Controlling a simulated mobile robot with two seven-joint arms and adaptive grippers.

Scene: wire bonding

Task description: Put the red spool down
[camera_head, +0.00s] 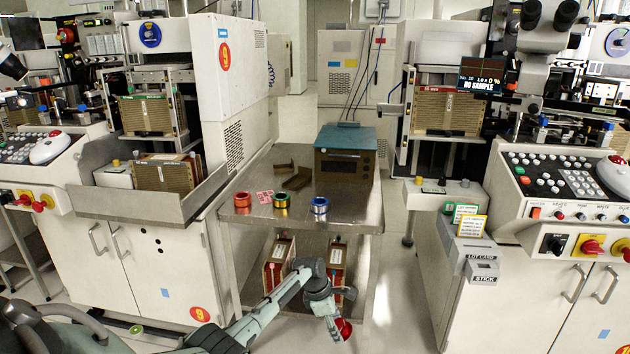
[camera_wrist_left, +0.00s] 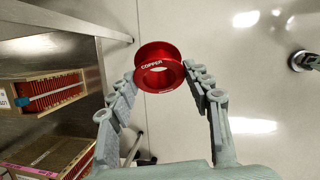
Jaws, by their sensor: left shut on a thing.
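The red spool (camera_wrist_left: 158,70), marked COPPER, is held between the fingertips of my left gripper (camera_wrist_left: 161,82). In the head view the red spool (camera_head: 344,329) shows at the end of my left gripper (camera_head: 337,322), in front of the steel table (camera_head: 350,218) and lower in the picture than its top. The floor shows behind the spool in the wrist view. My right gripper is not in view.
On the table's front part stand an orange-red spool (camera_head: 242,201), a green and gold spool (camera_head: 281,201) and a blue spool (camera_head: 319,206). A blue-topped box (camera_head: 345,150) stands at the back right. Magazines (camera_head: 279,262) sit on the lower shelf. The front right tabletop is clear.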

